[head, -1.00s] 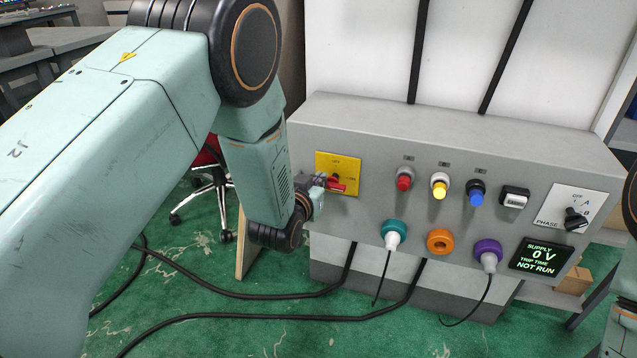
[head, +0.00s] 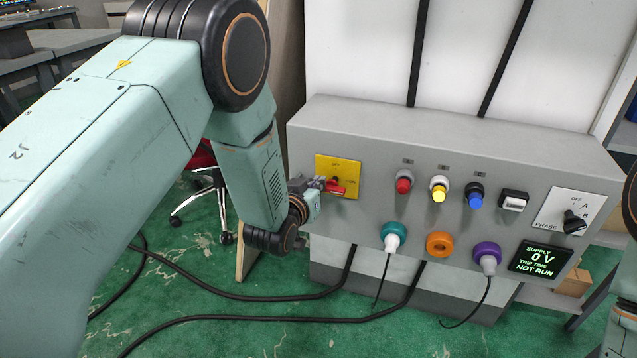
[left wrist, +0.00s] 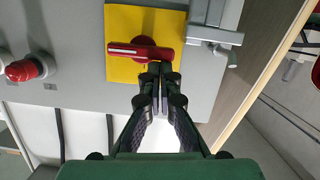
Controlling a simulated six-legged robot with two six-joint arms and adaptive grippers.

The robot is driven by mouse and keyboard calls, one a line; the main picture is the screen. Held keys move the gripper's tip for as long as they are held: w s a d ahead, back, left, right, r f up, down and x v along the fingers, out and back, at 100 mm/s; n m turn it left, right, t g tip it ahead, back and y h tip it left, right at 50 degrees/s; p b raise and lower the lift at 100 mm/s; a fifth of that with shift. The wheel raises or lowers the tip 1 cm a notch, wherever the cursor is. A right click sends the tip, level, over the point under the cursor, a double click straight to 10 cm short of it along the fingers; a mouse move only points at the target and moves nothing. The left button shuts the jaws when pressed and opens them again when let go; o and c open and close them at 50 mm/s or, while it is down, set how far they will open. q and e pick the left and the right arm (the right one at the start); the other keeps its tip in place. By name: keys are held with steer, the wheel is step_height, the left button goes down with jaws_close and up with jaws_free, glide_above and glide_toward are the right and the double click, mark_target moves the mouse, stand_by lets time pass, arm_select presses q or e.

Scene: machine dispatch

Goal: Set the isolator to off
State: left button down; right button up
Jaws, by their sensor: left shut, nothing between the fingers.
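The isolator is a yellow plate (head: 324,165) with a red handle (head: 337,188) at the left end of the grey panel. The handle lies level, pointing right in the head view; its small labels are hard to read. In the left wrist view the panel is upside down, and the red handle (left wrist: 138,51) lies across the yellow plate (left wrist: 118,20), its white line to the left. My left gripper (head: 322,184) is shut and empty. Its fingertips (left wrist: 160,72) are at the handle's edge; I cannot tell whether they touch. My right gripper is out of view.
Black cables (head: 290,320) lie on the green floor.

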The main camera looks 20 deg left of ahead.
arm_select(q)
steer(key=shift+a+f+n, duration=0.15)
steer(key=shift+n, duration=0.35)
steer(key=n+h, duration=0.1)
steer(key=n, duration=0.1)
steer(key=f+n, duration=0.1)
steer(key=n, duration=0.1)
steer(key=f+n+h, duration=0.1)
steer(key=n, duration=0.1)
steer(key=shift+a+f+t+h, duration=0.25)
steer(key=shift+a+t+h, duration=0.05)
steer(key=shift+a+t, duration=0.1)
steer(key=shift+f, duration=0.1)
stand_by(0.4)
stand_by(0.4)
